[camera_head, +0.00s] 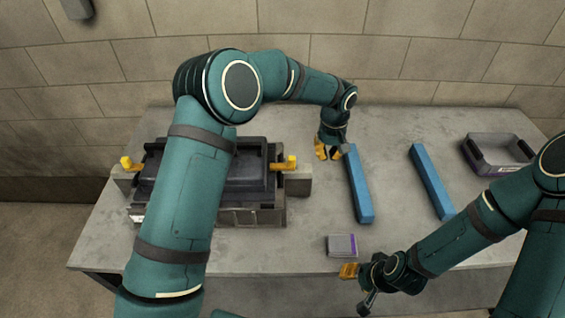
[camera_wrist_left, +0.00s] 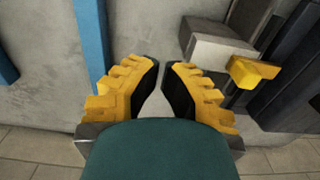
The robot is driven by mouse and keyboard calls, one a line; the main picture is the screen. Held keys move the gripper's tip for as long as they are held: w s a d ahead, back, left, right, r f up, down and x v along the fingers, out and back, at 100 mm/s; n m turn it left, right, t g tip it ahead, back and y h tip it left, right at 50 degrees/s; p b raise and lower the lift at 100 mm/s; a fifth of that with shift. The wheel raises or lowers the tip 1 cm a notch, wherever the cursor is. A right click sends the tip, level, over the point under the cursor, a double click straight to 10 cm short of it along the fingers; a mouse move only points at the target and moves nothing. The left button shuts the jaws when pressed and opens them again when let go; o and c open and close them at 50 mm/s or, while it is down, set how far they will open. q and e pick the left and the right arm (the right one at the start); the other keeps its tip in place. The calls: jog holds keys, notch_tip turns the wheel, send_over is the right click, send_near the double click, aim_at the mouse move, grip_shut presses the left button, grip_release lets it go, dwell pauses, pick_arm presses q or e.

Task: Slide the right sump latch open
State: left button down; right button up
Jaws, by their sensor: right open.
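The dark sump (camera_head: 255,192) sits on the left of the bench, partly hidden behind my left arm. Its right latch (camera_head: 291,163) is a yellow tab at a grey block (camera_head: 298,182); its left latch (camera_head: 126,163) is also yellow. My left gripper (camera_head: 327,152) is right of and behind the right latch, apart from it, close to a blue bar. In the left wrist view its fingers (camera_wrist_left: 161,66) are apart with nothing between them, and the yellow latch (camera_wrist_left: 252,72) shows right of them. My right gripper (camera_head: 348,271) is open at the bench's front edge, away from the latch.
Two blue bars, one near (camera_head: 358,185) and one farther right (camera_head: 432,182), lie on the bench (camera_head: 300,238). A small grey and purple box (camera_head: 341,246) lies near the front edge. A dark tray (camera_head: 497,152) is at the right.

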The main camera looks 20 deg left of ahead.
pick_arm(q)
jog(key=d, duration=0.2)
jog(key=w+d, duration=0.1)
jog(key=d, duration=0.1)
jog(key=shift+p, duration=0.3)
jog(key=shift+a, duration=0.2)
dwell(0.4)
jog(key=shift+a, duration=0.3)
notch_tip(320, 180, up, 8)
jog(key=p, duration=0.4)
jog(key=shift+p, duration=0.4)
jog(key=shift+s, duration=0.1)
